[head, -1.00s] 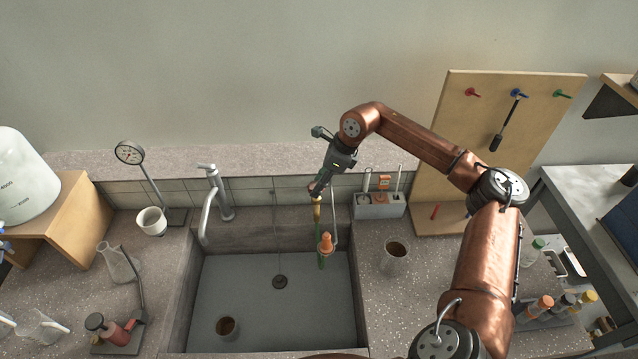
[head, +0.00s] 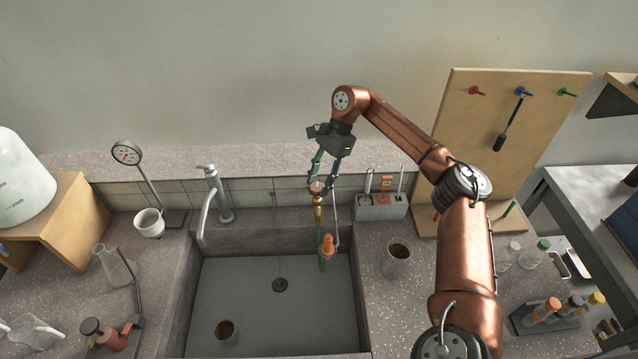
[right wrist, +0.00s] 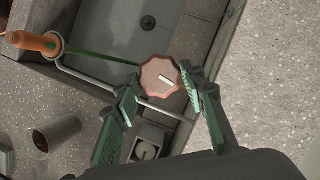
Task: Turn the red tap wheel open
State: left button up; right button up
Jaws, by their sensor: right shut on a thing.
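The red tap wheel (head: 316,187) sits on top of a brass tap with a green hose at the back right of the sink. In the right wrist view the wheel (right wrist: 157,76) is a scalloped disc with a white mark pointing to the lower right. My right gripper (head: 317,183) reaches down from above, its green fingers on either side of the wheel. In the right wrist view the fingers (right wrist: 160,86) are closed on its rim. The fingers partly hide the wheel in the head view. My left gripper does not show.
A chrome faucet (head: 214,200) stands left of the tap. A grey holder (head: 381,208) stands close on the right, with a metal cup (head: 397,262) in front. An orange nozzle (head: 327,246) hangs over the sink (head: 275,315). The wall behind is close.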

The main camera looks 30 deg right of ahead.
jog(key=shift+w+d+n, duration=0.1)
jog(key=shift+w+n, duration=0.05)
jog(key=shift+n, duration=0.45)
jog(key=shift+r+n+g, duration=0.15)
jog(key=shift+n+g, duration=0.15)
jog(key=o, duration=1.2)
jog(key=shift+c, duration=0.2)
jog(key=s+v, duration=0.1)
jog(key=v, duration=1)
jog(key=shift+w+r, duration=0.35)
jog(key=shift+w, duration=0.15)
